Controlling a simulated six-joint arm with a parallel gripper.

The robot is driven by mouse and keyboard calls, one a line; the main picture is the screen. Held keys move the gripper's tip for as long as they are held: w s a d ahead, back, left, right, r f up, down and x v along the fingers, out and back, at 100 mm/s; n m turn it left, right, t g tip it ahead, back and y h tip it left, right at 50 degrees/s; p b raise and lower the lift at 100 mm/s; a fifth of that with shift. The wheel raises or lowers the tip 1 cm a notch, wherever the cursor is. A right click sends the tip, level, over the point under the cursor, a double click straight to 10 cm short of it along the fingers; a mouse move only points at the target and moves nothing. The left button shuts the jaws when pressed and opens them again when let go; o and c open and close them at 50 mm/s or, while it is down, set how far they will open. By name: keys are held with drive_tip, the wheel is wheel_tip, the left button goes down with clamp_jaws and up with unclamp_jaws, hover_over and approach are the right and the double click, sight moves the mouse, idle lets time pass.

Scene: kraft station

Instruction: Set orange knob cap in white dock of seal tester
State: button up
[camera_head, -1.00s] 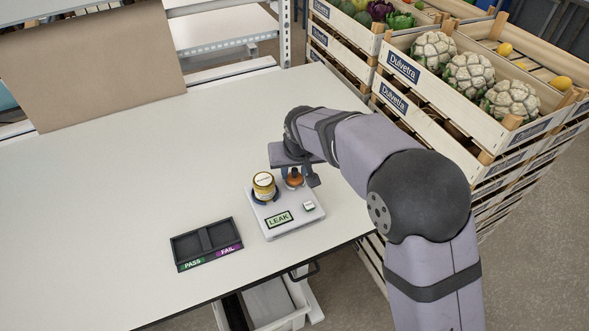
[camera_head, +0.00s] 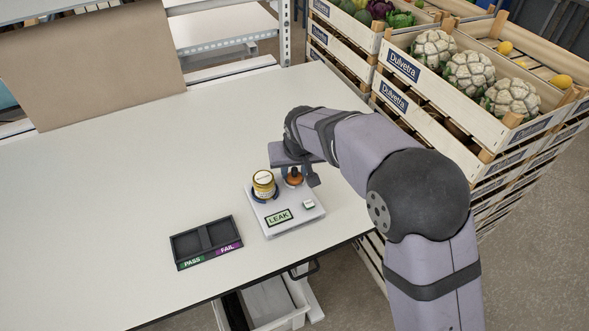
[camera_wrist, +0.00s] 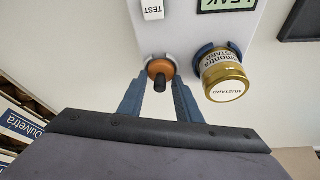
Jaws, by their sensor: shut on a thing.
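The orange knob cap (camera_head: 293,178) with a dark stem is at the back right of the white seal tester (camera_head: 303,223). In the wrist view the cap (camera_wrist: 161,69) sits at the tester's edge, within a pale dock (camera_wrist: 146,62) that partly shows around it. My gripper (camera_wrist: 162,85) is shut on the cap, one finger on each side. In the head view my wrist hides part of the cap and the fingers. Whether the cap is fully seated cannot be told.
A mustard jar (camera_head: 263,184) with a gold lid stands in the tester's dark blue holder. The tester's screen (camera_head: 279,217) reads LEAK, beside a TEST button (camera_head: 309,205). A black PASS/FAIL tray (camera_head: 206,242) lies left. Stacked vegetable crates (camera_head: 420,80) stand right.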

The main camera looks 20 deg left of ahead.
drive_tip(key=shift+s+d+f, duration=0.1)
drive_tip(key=shift+f, duration=0.1)
drive_tip(key=o, duration=1.2)
drive_tip(key=shift+o, duration=0.4)
drive_tip(key=shift+r+p, duration=0.35)
drive_tip(key=shift+p, duration=0.05)
drive_tip(key=shift+r+p, duration=2.65)
drive_tip(key=shift+r, duration=1.1)
